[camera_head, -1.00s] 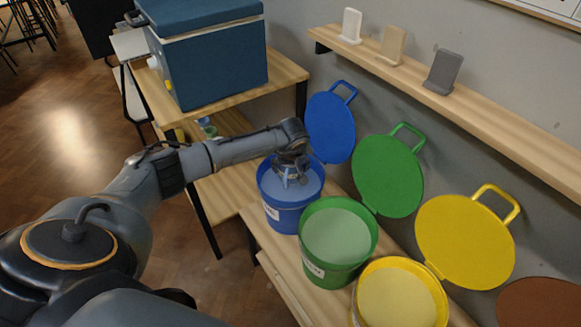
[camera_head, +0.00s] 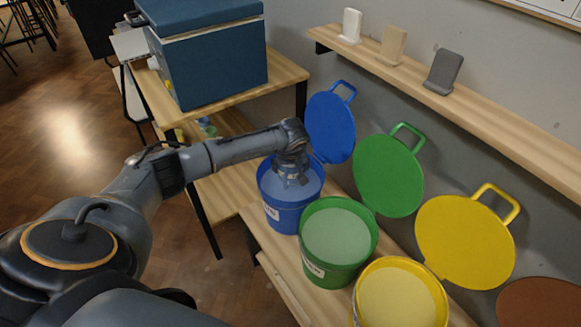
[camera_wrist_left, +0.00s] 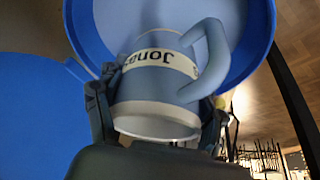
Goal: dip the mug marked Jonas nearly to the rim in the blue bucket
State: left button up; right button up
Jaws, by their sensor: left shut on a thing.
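The blue bucket (camera_head: 281,219) stands at the left end of the bucket row, holding pale blue glaze. My left gripper (camera_head: 292,182) points down into its mouth. In the left wrist view the mug marked Jonas (camera_wrist_left: 155,88) sits between the two fingers of my left gripper (camera_wrist_left: 158,112), which is shut on it. The mug is bluish, with a pale name band, a white edge at its near end and a handle on the right. Its far end merges with the glaze colour, so I cannot tell how deep it sits. My right gripper is out of view.
The green bucket (camera_head: 327,272) and yellow bucket (camera_head: 358,306) stand to the right. Open lids in blue (camera_head: 330,127), green (camera_head: 388,176) and yellow (camera_head: 465,240) lean behind. A blue cooler-like box (camera_head: 212,72) stands on the table at back left. A wall shelf (camera_head: 490,110) holds three small tiles.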

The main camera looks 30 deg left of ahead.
pick_arm(q)
jog(key=shift+r, duration=0.15)
jog(key=shift+r+p, duration=1.95)
jog(key=shift+r, duration=0.85)
